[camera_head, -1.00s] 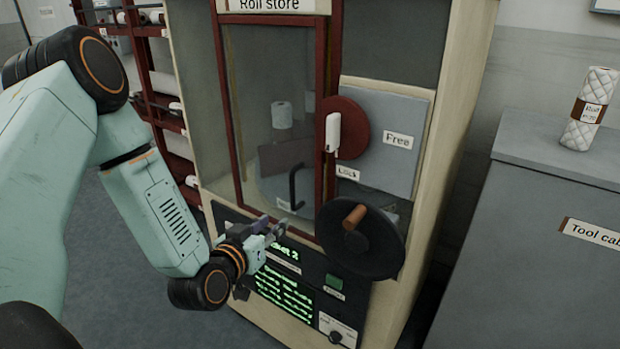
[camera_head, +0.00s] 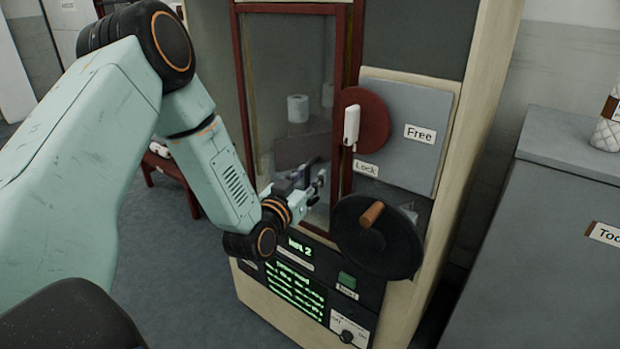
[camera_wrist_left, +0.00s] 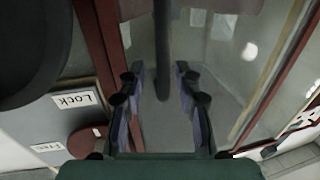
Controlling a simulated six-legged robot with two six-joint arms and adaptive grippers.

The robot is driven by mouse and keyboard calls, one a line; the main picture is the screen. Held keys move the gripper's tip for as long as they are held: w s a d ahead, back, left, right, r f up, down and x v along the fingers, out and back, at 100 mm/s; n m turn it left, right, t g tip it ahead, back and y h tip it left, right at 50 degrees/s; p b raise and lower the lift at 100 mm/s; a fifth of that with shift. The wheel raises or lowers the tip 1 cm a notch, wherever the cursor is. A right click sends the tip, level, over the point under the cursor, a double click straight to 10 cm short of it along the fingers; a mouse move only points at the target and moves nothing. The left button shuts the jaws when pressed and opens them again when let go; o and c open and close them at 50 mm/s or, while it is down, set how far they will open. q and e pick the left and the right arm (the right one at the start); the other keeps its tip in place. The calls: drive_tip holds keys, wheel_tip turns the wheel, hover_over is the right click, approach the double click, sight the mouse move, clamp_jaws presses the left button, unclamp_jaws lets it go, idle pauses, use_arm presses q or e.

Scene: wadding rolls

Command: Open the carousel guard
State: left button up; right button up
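The carousel guard (camera_head: 262,100) is a glass door in a dark red frame on the roll store cabinet, and it looks shut. Its black bar handle (camera_wrist_left: 162,50) shows in the left wrist view. In the head view my gripper covers the handle. My left gripper (camera_head: 316,181) is in front of the lower guard. In the wrist view its fingers (camera_wrist_left: 158,85) are apart, with the handle showing between them; I cannot tell whether they touch it. A red disc (camera_head: 375,118) with a white lever (camera_head: 352,125) sits right of the guard, the lever hanging down above the Lock label (camera_head: 366,169).
A black handwheel (camera_head: 385,245) with a wooden knob juts out at the lower right. Below is a panel with a green-text screen (camera_head: 295,290). A white roll (camera_head: 298,108) stands behind the glass. A grey tool cabinet (camera_head: 540,240) stands to the right.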

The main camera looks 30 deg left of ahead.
use_arm(q)
drive_tip(key=shift+w+a+f, duration=0.1)
drive_tip(key=shift+w+a, duration=0.15)
drive_tip(key=shift+a, duration=0.1)
drive_tip(key=shift+d, duration=0.25)
drive_tip(key=c, duration=0.4)
drive_tip(key=shift+a, duration=0.15)
clamp_jaws()
